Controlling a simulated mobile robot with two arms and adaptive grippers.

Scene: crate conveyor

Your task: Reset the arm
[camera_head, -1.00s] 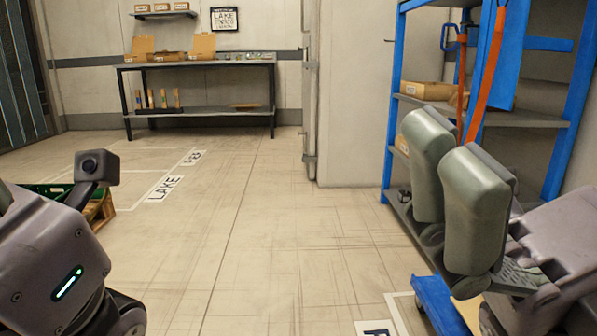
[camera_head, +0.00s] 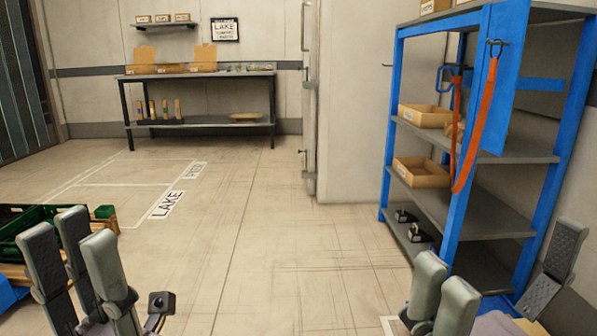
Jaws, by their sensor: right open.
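My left gripper (camera_head: 74,262) is at the lower left, its grey fingers pointing up in front of a green crate. The fingers show gaps between them, but from this angle I cannot tell how wide its jaws stand. I see nothing held in it. My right gripper (camera_head: 499,277) is at the lower right, in front of the blue shelf unit. Its fingers are wide apart and empty, two at the left and one at the right. The lower parts of both grippers are cut off by the frame's bottom edge.
The green crate (camera_head: 22,218) sits by a wooden pallet at the left. The blue shelf unit (camera_head: 398,95) at the right carries cardboard boxes (camera_head: 421,172), and an orange strap (camera_head: 470,130) hangs there. A workbench (camera_head: 200,75) stands at the back. The middle floor is clear.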

